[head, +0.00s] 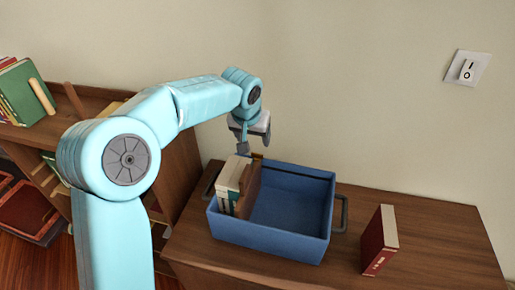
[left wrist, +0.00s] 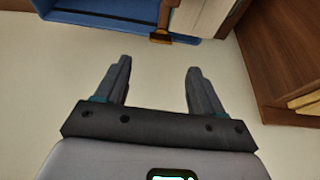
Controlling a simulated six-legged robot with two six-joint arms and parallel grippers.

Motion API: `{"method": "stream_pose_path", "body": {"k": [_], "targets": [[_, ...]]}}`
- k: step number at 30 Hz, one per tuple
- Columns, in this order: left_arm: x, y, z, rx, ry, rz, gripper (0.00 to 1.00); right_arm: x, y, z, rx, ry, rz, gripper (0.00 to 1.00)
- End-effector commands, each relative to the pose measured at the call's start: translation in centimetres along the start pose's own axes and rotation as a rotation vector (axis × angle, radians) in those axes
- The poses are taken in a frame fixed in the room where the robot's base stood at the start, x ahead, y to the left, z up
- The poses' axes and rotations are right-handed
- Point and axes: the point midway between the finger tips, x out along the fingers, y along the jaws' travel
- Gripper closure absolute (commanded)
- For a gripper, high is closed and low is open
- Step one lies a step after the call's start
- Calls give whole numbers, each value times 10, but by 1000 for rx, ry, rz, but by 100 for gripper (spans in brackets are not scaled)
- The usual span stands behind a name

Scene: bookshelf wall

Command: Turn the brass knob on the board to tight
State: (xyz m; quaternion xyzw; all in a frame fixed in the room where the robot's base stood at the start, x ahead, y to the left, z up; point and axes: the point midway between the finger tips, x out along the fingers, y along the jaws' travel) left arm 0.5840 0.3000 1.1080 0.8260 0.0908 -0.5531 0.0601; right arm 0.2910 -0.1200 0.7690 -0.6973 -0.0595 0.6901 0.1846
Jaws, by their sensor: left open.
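My left gripper (head: 243,146) is above the back left of the blue crate, near the wall. In the left wrist view its two fingers (left wrist: 159,66) are apart, with nothing between them. A brown wooden piece (head: 252,187) stands in the crate beside pale books. A small brass-coloured part (left wrist: 180,38) shows at the crate's edge in the left wrist view, ahead of the fingers and apart from them. I cannot tell whether these are the board and its knob. No knob is clearly seen. My right gripper is out of view.
The blue crate (head: 282,242) stands on a wooden cabinet top (head: 430,232). Several pale books (head: 229,181) are at its left end. A red book (head: 379,241) stands upright to its right. A light switch (head: 467,69) is on the wall. A bookshelf (head: 183,180) is at left.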

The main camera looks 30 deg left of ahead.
Motion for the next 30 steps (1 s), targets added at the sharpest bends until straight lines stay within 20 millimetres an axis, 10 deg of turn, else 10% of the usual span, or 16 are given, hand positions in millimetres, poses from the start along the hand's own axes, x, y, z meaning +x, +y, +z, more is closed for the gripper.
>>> {"method": "stream_pose_path", "body": {"k": [12,25,30], "targets": [[86,0,-2,0,-1,0,32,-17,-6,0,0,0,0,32],[101,0,-4,0,2,0,32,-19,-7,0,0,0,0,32],[102,0,-4,0,1,0,81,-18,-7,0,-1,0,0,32]]}}
